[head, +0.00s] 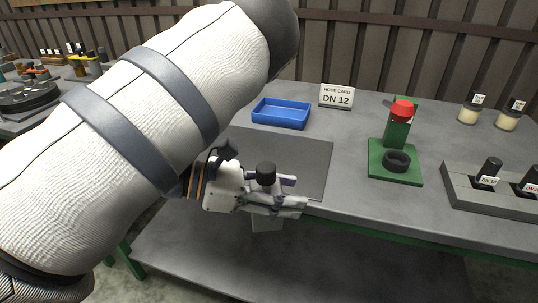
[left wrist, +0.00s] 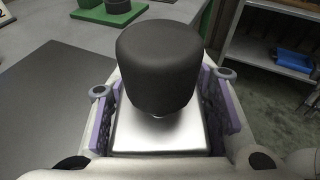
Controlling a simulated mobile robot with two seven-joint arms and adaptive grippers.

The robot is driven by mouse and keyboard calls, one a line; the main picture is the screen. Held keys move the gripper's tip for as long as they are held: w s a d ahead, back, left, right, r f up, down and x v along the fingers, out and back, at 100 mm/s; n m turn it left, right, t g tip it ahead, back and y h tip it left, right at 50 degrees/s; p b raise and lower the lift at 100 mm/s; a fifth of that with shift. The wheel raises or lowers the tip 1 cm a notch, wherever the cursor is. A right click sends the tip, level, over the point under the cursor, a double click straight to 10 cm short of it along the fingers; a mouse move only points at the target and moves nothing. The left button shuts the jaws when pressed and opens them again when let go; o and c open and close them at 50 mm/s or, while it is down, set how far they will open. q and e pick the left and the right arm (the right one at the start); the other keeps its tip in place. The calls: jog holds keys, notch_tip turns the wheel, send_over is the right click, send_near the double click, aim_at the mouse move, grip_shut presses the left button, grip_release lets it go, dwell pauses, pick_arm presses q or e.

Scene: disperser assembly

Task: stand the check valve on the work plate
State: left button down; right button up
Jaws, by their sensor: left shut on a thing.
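My left gripper (head: 283,192) is shut on what looks like the check valve, a metal block with a black rounded cap (head: 265,172) on top. In the left wrist view the black cap (left wrist: 160,65) and the bright metal body (left wrist: 160,133) sit between the two purple finger pads, cap up. The dark grey work plate (head: 310,155) lies flat on the table behind the gripper, and shows at the left of the left wrist view (left wrist: 45,105). The valve appears held off the plate, near the table's front edge. My right gripper is not in view.
A blue tray (head: 281,123) and a DN 12 hose card (head: 336,96) stand behind the plate. A green stand (head: 396,174) with a red knob and black ring is to the right. A grey rack (head: 490,204) with black fittings and two jars (head: 468,115) stand further right.

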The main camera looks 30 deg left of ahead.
pick_arm(q)
jog(key=w+a+r+n+t+y, duration=0.25)
jog(key=a+r+n+y, duration=0.2)
jog(key=a+r, duration=0.3)
jog(key=w+a+r+n+t+y, duration=0.1)
jog(key=a+r+n+t+y, duration=0.3)
jog(key=a+r, duration=0.35)
jog(key=g+b, duration=0.1)
send_over(269, 148)
jog(key=shift+y, duration=0.35)
jog(key=shift+f, duration=6.7)
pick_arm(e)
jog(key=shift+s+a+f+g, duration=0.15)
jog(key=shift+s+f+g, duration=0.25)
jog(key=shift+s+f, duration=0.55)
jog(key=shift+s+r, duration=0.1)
pick_arm(q)
jog(key=shift+f, duration=0.1)
jog(key=c, duration=0.8)
grip_release()
